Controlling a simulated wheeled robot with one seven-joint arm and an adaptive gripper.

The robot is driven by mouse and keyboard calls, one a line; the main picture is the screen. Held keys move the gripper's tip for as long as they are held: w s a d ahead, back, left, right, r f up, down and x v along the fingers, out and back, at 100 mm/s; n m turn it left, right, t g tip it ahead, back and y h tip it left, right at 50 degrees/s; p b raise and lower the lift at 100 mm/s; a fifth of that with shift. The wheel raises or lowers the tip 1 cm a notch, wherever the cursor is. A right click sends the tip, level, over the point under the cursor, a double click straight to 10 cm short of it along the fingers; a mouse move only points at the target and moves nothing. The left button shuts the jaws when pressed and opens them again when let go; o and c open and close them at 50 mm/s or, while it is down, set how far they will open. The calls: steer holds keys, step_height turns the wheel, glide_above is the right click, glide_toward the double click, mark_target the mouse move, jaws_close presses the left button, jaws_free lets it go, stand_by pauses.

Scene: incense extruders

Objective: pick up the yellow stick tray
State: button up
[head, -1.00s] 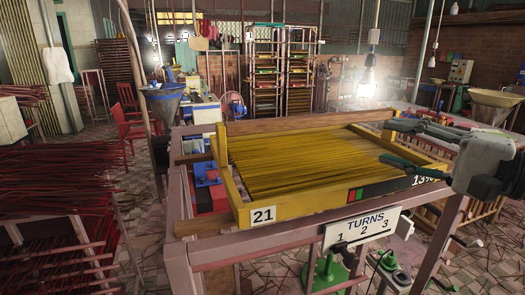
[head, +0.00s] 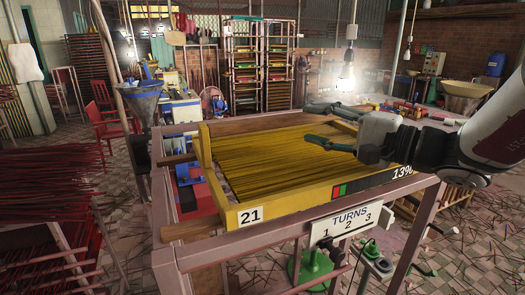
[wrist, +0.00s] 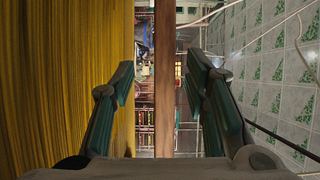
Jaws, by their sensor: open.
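The yellow stick tray (head: 300,204) is a shallow yellow frame marked 21 and 13%, full of yellow sticks (head: 285,160). It rests on a pinkish stand (head: 215,252). My gripper (head: 312,122) comes in from the right and hangs over the tray's far right part, fingers apart and empty. In the wrist view the gripper (wrist: 160,78) has a narrow brown bar (wrist: 167,90) passing through the gap between its fingers; I cannot tell its depth. Sticks (wrist: 60,80) fill the left there.
A brown wooden rail (head: 235,124) runs along the tray's far side. A blue funnel (head: 142,97) stands behind left, and red sticks (head: 45,190) lie on a rack at left. Tiled floor is open at right.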

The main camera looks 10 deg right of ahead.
mark_target(307, 119)
steer(key=x, duration=0.4)
steer(key=shift+a+r+p, duration=0.1)
steer(key=shift+r+p, duration=0.15)
steer(key=shift+p, duration=0.15)
steer(key=shift+c, duration=0.3)
jaws_close()
step_height(307, 119, up, 28)
